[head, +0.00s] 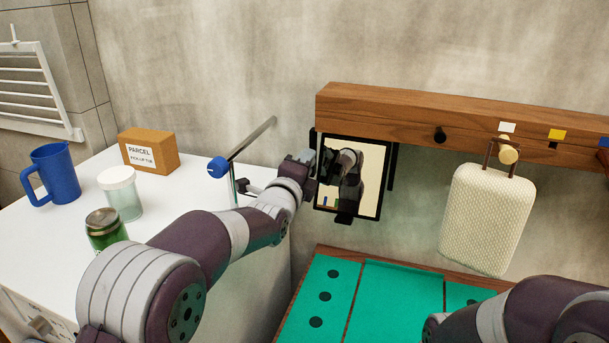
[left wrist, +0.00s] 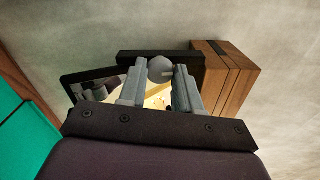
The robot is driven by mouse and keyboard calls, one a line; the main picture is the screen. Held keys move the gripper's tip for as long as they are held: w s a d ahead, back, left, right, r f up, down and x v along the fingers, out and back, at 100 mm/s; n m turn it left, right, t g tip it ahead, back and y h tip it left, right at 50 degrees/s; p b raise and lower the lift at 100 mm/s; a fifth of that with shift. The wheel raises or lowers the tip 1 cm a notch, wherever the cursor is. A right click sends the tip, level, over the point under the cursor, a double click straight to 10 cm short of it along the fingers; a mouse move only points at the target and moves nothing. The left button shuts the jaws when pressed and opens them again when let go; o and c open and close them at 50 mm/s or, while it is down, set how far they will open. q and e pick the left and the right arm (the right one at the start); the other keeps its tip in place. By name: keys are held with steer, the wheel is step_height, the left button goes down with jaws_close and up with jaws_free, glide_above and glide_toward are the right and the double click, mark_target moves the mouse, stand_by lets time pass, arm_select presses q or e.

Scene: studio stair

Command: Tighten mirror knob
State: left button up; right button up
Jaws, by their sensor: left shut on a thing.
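The mirror (head: 371,190) has a black frame and hangs below the left end of a wooden rail, its glass reflecting my arm. My left gripper (head: 308,168) is at the mirror's left edge. In the left wrist view, its two grey fingers (left wrist: 159,88) are on either side of a round grey knob (left wrist: 160,69), and it is shut on this knob. Part of the black mirror frame (left wrist: 130,58) shows behind the fingers. In the head view the knob is hidden by the gripper. My right gripper is out of view; only part of its arm shows at lower right.
The wooden rail (head: 400,112) carries a black peg (head: 440,135) and a hanging cream bag (head: 488,215). A white counter (head: 60,240) at left holds a blue mug (head: 55,172), jar (head: 121,195), green can (head: 104,230) and parcel (head: 160,150). A blue-knobbed metal stand (head: 217,167) is near my left arm.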

arm_select(q)
steer(key=shift+f+m+b, duration=0.3)
steer(key=shift+m+b, duration=0.05)
steer(key=shift+m, duration=0.15)
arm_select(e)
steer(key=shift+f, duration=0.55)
arm_select(q)
steer(key=o, duration=0.9)
steer(key=shift+o, duration=0.8)
steer(key=shift+s+r, duration=0.1)
steer(key=shift+r, duration=0.1)
arm_select(e)
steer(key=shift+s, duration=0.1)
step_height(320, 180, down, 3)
steer(key=b, duration=0.3)
arm_select(q)
steer(key=v, duration=1.2)
steer(key=shift+s, duration=0.35)
